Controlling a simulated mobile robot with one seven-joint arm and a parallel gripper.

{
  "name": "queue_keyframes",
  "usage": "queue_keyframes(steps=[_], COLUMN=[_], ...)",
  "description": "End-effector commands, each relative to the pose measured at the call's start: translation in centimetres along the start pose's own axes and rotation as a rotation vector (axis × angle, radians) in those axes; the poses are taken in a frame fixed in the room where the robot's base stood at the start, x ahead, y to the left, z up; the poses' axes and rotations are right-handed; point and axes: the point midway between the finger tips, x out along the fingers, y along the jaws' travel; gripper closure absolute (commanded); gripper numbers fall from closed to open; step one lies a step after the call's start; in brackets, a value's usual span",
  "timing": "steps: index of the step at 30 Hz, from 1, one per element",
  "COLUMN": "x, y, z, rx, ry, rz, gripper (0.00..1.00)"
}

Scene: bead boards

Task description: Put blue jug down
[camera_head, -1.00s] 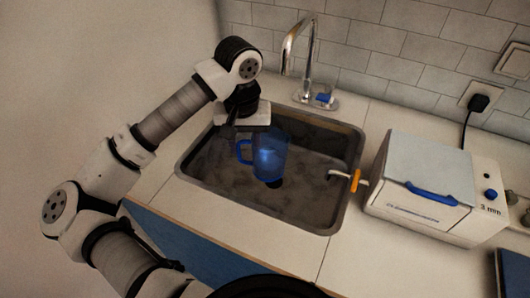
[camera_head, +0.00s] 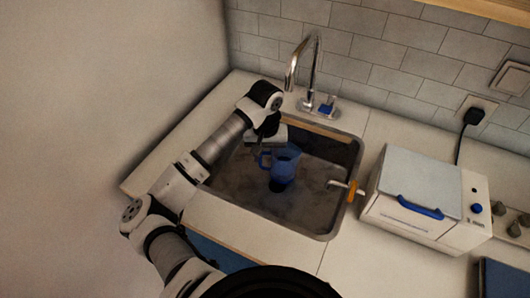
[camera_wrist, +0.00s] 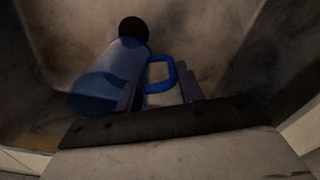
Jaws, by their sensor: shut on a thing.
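The blue jug (camera_head: 285,160) is translucent, with a handle on its left side in the head view. It is in the sink (camera_head: 262,193), over the basin floor near the dark drain (camera_head: 278,186). I cannot tell whether its base touches the floor. In the wrist view the jug (camera_wrist: 105,75) lies to the left and its blue handle (camera_wrist: 165,75) is between the fingers of my gripper (camera_wrist: 160,92). The fingers are shut on the handle. In the head view the fingertips are hard to make out beside the jug.
A chrome faucet (camera_head: 312,70) stands behind the sink. A white hook-like piece with an orange part (camera_head: 352,187) sits at the sink's right rim. A white box with a blue handle (camera_head: 420,190) stands on the counter to the right.

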Motion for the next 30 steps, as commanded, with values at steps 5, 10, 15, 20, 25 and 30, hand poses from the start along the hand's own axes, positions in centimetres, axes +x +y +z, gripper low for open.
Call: queue_keyframes(steps=[5, 10, 15, 20, 25, 30], x=[1.0, 1.2, 1.4, 1.5, 1.5, 1.5], y=[-0.1, -0.1, -0.1, -0.1, -0.1, -0.1], z=[0.2, 0.2, 0.2, 0.2, 0.2, 0.2], rx=[-0.001, 0.0, 0.0, 0.0, 0.0, 0.0], ry=[-0.001, 0.0, 0.001, 0.0, 0.0, 0.0], rz=[0.002, 0.0, 0.0, -0.001, 0.0, 0.0], gripper=[0.99, 0.99, 0.99, 0.59, 0.41, 0.41])
